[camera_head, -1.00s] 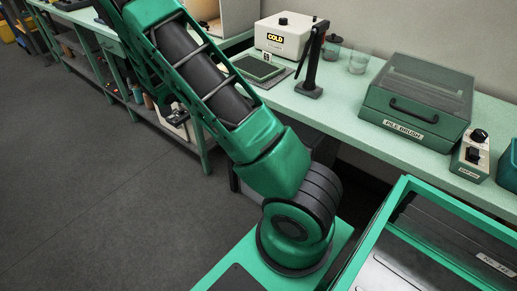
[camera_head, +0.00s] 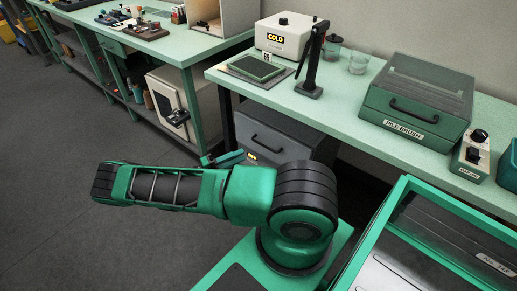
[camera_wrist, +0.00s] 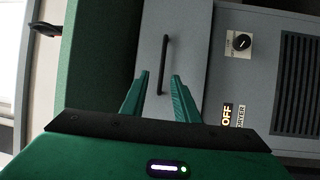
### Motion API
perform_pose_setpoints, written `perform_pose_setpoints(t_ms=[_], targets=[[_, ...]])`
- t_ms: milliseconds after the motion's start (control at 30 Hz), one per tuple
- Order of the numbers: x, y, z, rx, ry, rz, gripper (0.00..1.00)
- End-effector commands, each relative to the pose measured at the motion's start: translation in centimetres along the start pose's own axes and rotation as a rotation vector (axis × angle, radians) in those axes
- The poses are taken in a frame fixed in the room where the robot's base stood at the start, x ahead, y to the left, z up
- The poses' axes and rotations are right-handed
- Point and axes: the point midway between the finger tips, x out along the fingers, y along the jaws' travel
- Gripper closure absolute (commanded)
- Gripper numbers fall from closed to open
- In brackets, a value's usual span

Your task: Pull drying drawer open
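The drying drawer is the grey front (camera_wrist: 190,45) of a dryer unit, which also shows under the bench in the head view (camera_head: 278,136). A dark bar handle (camera_wrist: 164,65) runs upright across its front in the wrist view. The drawer looks closed. My gripper (camera_wrist: 155,90) is open, its two green fingers apart and nothing between them. The handle is just beyond the fingertips, about in line with the gap between them. In the head view my gripper (camera_head: 222,158) is partly hidden behind my arm, in front of the dryer.
The dryer's panel has a knob (camera_wrist: 241,43), an OFF sign (camera_wrist: 227,116) and a vent grille (camera_wrist: 297,85). A bench (camera_head: 345,112) stands above the dryer, holding a pile brush box (camera_head: 415,100) and a dark upright stand (camera_head: 311,65). A beige cabinet (camera_head: 172,107) stands left of the dryer.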

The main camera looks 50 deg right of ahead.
Motion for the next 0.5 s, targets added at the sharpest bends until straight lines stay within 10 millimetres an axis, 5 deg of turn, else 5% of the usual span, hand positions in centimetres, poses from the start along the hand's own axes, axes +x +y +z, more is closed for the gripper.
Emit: perform_pose_setpoints(t_ms=[267,500], targets=[[0.2,-1.5,0.2,0.015,0.057,0.058,0.72],[3.2,-1.3,0.1,0.013,0.053,0.057,0.72]])
